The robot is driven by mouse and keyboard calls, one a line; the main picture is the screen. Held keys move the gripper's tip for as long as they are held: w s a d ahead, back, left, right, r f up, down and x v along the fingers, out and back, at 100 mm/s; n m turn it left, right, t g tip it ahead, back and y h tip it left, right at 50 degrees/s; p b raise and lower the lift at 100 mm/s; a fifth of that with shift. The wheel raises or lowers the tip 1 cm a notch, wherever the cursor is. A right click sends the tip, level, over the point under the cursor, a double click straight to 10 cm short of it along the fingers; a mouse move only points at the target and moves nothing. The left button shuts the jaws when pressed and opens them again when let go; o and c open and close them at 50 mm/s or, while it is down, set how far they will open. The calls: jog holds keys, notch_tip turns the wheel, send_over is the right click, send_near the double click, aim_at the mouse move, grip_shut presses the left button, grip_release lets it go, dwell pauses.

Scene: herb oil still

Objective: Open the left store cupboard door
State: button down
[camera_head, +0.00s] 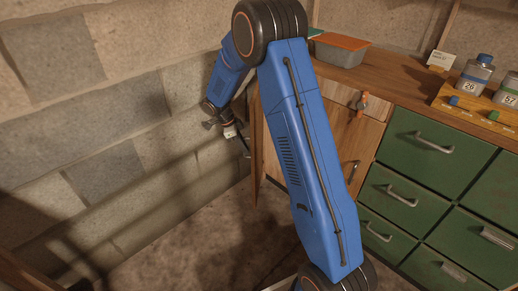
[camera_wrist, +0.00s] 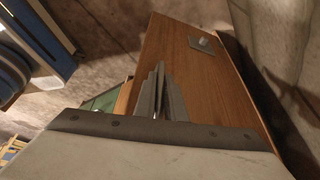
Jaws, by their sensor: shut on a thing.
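The left store cupboard door (camera_head: 256,145) is a wooden panel standing swung out from the cupboard, seen nearly edge-on left of my arm. In the wrist view the door (camera_wrist: 190,70) is a broad brown board with a small grey plate (camera_wrist: 203,43). My gripper (camera_head: 232,131) is beyond my blue arm, on the left side of the door. In the wrist view my gripper (camera_wrist: 160,85) has its grey fingers close together against the door. They are shut on what seems to be the door's handle, which the fingers mostly hide.
The other cupboard door (camera_head: 360,145) has a bar handle and an orange latch (camera_head: 361,101) above it. Green drawers (camera_head: 425,150) stand to its right. A container with an orange lid (camera_head: 340,49) is on the worktop. A block wall (camera_head: 120,120) stands close to the left.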

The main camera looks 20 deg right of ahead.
jog(key=w+a+m, duration=0.1)
jog(key=w+a, duration=0.4)
jog(key=w, duration=0.1)
jog(key=shift+m+g, duration=0.4)
jog(key=c, duration=1.8)
grip_release()
jog(key=shift+r, duration=0.1)
notch_tip(320, 180, up, 10)
jog(key=shift+f, duration=0.1)
jog(key=shift+s+a, duration=0.1)
